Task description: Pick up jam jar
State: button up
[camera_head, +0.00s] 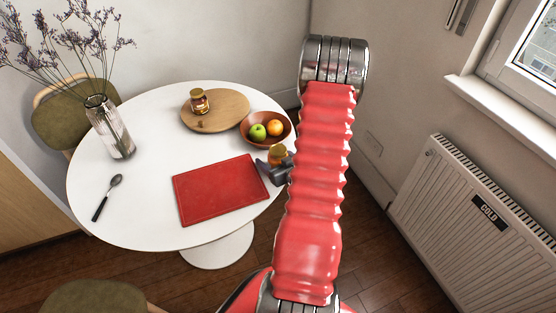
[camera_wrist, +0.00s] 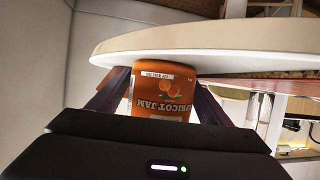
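The jam jar is orange with an apricot jam label. It shows between my fingers in the wrist view (camera_wrist: 163,92) and at the table's right edge in the head view (camera_head: 279,158), its lid golden. My gripper (camera_head: 272,172) has one finger against each side of the jar and appears shut on it; the wrist view also shows the gripper (camera_wrist: 163,100). I cannot tell whether the jar touches the table. A second jar (camera_head: 199,102) with a golden lid and dark contents stands on a round wooden board (camera_head: 232,107).
A red cutting board (camera_head: 220,190) lies on the white round table (camera_head: 140,210). A bowl (camera_head: 279,141) with a green apple and oranges stands just behind the held jar. A vase (camera_head: 110,130) and a black spoon (camera_head: 107,197) are at left. A radiator (camera_head: 480,225) is at right.

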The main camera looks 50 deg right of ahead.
jog(key=c, duration=1.4)
jog(key=shift+r, duration=0.25)
jog(key=shift+r, duration=4.85)
